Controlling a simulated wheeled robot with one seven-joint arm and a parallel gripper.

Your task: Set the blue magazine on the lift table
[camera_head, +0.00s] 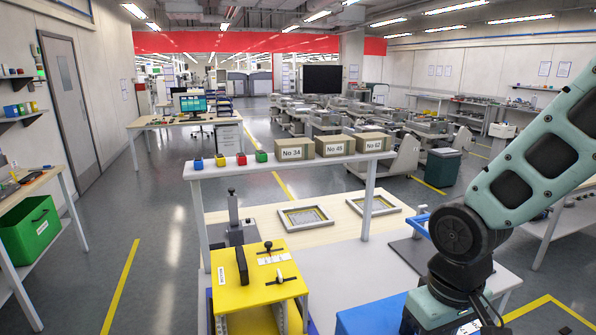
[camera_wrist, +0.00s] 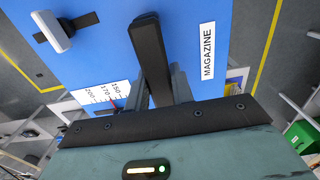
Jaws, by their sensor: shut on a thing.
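The blue magazine (camera_head: 368,318) is at the bottom of the head view, partly hidden by my arm and cut off by the frame. In the wrist view its blue top (camera_wrist: 120,40) carries a black bar handle (camera_wrist: 150,55), a grey-ended black lever, a scale and a MAGAZINE label. My gripper (camera_wrist: 165,88) is shut on the black handle. A dark flat plate (camera_head: 407,250) with a blue bar (camera_head: 413,223) behind it lies beyond the blue magazine, partly behind my arm; I cannot tell for sure whether it is the lift table.
A yellow magazine (camera_head: 262,280) stands left of the blue one. Behind it is a bench (camera_head: 270,222) with two framed trays and a raised shelf (camera_head: 240,169) holding boxes and coloured blocks. A green bin (camera_head: 28,230) is far left. Floor at left is clear.

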